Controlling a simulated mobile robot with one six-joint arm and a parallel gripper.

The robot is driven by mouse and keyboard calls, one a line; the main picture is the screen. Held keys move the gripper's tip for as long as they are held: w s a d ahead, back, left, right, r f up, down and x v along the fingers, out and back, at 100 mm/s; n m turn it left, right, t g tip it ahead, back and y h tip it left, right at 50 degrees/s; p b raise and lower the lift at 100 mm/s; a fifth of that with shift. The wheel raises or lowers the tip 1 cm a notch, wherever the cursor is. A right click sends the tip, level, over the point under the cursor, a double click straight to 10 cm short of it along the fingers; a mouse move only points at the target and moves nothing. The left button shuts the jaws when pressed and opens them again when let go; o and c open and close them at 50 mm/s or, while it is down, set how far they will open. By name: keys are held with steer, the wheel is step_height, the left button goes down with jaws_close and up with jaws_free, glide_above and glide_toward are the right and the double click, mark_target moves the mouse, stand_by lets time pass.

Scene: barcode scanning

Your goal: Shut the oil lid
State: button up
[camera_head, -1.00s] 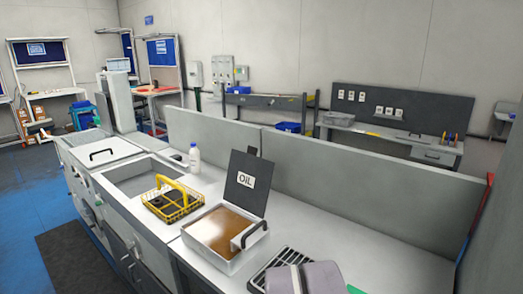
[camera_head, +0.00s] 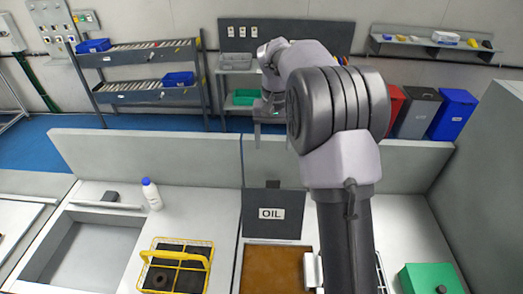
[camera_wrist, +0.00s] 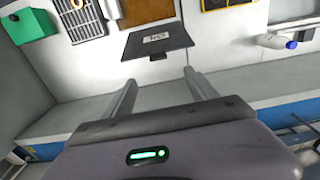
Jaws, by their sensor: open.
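The oil lid (camera_head: 262,230), a dark flat panel with a white OIL label, stands open and upright at the back edge of the oil tank (camera_head: 270,270). Brown oil shows in the tank, and my arm hides its right part. The lid (camera_wrist: 178,40) also shows in the wrist view, beyond my fingers. My gripper (camera_head: 271,137) is raised above and behind the lid, fingers pointing down, apart from it. In the wrist view my gripper (camera_wrist: 160,78) is open, with nothing between the fingers.
A yellow wire basket (camera_head: 178,268) with dark parts sits left of the tank. A white bottle (camera_head: 152,194) stands behind it, near a sink (camera_head: 95,250). A green box (camera_head: 432,279) is at the right. A low grey partition (camera_head: 170,158) runs behind the counter.

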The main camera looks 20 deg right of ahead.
glide_above(273, 181)
step_height(273, 181, down, 7)
step_height(273, 181, down, 11)
steer(key=shift+r+b, duration=0.2)
steer(key=shift+b, duration=0.1)
steer(key=shift+c, duration=0.5)
jaws_close()
